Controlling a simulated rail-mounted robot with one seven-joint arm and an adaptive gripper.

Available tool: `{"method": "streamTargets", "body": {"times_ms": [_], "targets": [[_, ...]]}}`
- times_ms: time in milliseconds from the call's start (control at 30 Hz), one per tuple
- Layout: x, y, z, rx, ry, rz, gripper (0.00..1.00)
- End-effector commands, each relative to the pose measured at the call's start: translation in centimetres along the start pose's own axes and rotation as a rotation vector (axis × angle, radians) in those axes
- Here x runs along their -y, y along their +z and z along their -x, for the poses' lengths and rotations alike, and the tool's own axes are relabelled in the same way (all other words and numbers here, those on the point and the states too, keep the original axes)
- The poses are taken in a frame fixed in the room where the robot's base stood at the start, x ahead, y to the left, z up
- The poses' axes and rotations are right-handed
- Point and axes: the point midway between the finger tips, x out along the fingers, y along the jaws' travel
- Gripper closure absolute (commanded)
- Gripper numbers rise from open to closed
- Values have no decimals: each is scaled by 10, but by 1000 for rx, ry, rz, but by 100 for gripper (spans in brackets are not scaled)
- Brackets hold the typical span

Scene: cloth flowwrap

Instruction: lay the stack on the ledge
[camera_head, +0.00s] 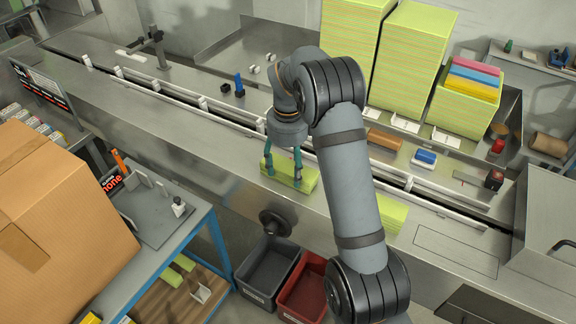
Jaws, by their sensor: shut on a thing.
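My gripper (283,174) points down with its teal fingers on either side of a yellow-green stack (308,182) and is shut on it. The stack is a flat block lying level at the front part of the metal ledge (190,147) that runs before the conveyor. I cannot tell whether its underside touches the ledge. Another yellow-green stack (396,214) lies on the ledge to the right, partly hidden behind my arm.
Tall yellow-green piles (412,62) stand behind the conveyor, one topped with coloured cloths (474,76). A grey bin (267,272) and a red bin (303,290) sit below the ledge. A cardboard box (62,225) is at left. The ledge left of my gripper is clear.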

Motion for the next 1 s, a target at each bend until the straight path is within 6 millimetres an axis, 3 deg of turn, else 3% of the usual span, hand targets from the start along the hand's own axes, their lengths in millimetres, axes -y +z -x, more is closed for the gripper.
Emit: {"method": "streamTargets", "body": {"times_ms": [367, 400, 700, 1000], "targets": [[0, 0, -5, 1, -1, 0, 62], [0, 0, -4, 1, -1, 0, 38], [0, 0, -3, 1, 0, 0, 20], [0, 0, -2, 1, 0, 0, 20]]}}
